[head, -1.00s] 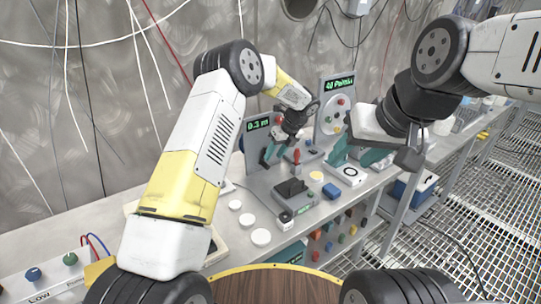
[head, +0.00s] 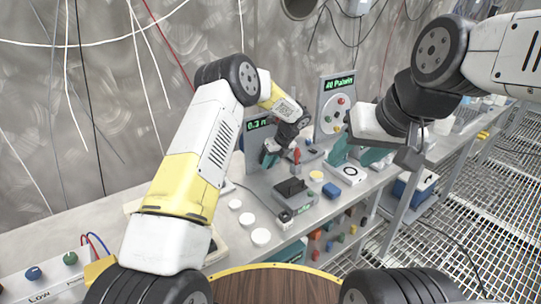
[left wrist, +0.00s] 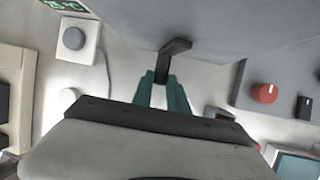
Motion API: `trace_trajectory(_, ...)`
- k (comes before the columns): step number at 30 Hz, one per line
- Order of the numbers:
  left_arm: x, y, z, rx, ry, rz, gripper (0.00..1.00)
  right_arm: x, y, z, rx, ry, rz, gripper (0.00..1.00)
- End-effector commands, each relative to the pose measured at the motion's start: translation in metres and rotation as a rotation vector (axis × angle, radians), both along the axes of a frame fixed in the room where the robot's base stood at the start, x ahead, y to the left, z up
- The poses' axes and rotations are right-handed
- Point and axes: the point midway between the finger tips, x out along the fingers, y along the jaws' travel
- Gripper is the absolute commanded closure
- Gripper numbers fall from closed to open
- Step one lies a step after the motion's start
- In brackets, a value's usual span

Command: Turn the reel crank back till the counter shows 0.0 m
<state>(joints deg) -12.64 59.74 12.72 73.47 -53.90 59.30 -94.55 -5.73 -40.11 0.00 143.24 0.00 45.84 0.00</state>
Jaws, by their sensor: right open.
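The counter (head: 258,124) shows green digits on a grey panel, and I read about 0.3 m. Part of a green display (left wrist: 65,4) shows at the top left of the left wrist view. The reel crank (left wrist: 174,48) is a dark bent handle in front of a grey face. My left gripper (left wrist: 162,84) has its teal fingers closed on either side of the crank's end. In the head view my left gripper (head: 268,158) is mostly hidden by its own wrist, below the counter. My right gripper (head: 357,156) is open and empty, farther right over the bench.
A panel (head: 335,90) with a second green display and coloured buttons stands behind my right gripper. A dark block device (head: 290,190) and white round pieces (head: 260,237) lie on the bench. A red knob (left wrist: 264,93) is right of the crank.

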Motion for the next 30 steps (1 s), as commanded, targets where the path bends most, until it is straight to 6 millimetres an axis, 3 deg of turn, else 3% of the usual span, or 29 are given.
trace_trajectory(11, 0.001, -0.001, 0.0, -0.046, -0.033, 0.0, 1.0, 0.0, 0.0, 0.0, 0.0, 0.0, 0.0, 0.5)
trace_trajectory(30, 0.007, -0.013, -0.004, -0.398, -0.287, -0.004, 1.0, 0.0, 0.0, 0.0, 0.0, 0.0, 0.0, 0.5)
